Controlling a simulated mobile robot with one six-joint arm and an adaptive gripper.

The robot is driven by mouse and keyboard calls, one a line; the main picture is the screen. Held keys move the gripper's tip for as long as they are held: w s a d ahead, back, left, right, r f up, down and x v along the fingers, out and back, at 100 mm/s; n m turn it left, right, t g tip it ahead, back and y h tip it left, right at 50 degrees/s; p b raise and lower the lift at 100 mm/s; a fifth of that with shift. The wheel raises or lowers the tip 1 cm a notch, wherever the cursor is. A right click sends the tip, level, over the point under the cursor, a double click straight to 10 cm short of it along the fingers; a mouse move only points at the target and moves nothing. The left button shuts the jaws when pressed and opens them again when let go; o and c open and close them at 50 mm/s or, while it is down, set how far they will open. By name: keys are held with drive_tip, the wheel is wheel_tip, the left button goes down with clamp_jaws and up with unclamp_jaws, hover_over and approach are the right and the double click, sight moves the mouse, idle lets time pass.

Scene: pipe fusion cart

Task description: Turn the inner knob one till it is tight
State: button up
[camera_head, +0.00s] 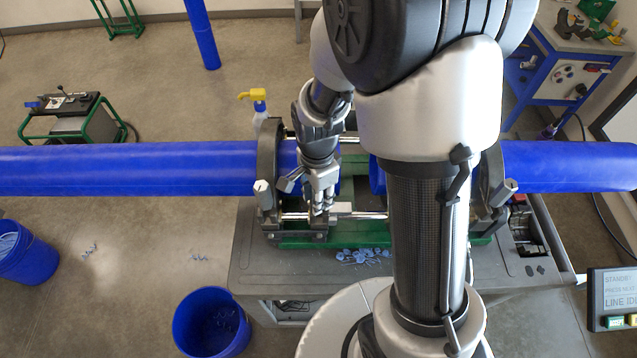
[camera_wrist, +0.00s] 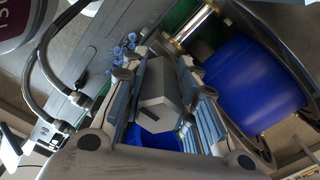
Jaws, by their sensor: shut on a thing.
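My gripper (camera_head: 322,208) points down at the left clamps of the fusion cart, in front of the blue pipe. In the wrist view its ribbed fingers (camera_wrist: 163,108) are shut on a grey angular knob (camera_wrist: 158,92) that has a dark slot in its face. I take this for the inner knob; in the head view the gripper hides it. The left outer clamp knob (camera_head: 262,187) stands just left of the gripper. Another grey knob (camera_head: 507,189) is on the right clamp. How tight the held knob is cannot be seen.
Blue pipes (camera_head: 130,169) lie in the clamps from both sides. Blue shavings (camera_head: 364,256) lie on the cart's grey top (camera_head: 262,262). A spray bottle (camera_head: 258,102) stands behind the left clamp. Blue bins (camera_head: 210,322) are on the floor in front. A display panel (camera_head: 611,298) is at right.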

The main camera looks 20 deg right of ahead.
drive_tip(key=shift+w+m, duration=0.1)
drive_tip(key=shift+m, duration=0.8)
drive_tip(key=shift+m, duration=1)
drive_tip(key=o, duration=2.3)
wheel_tip(320, 180, up, 6)
drive_tip(key=p, duration=0.4)
drive_tip(key=shift+p, duration=0.3)
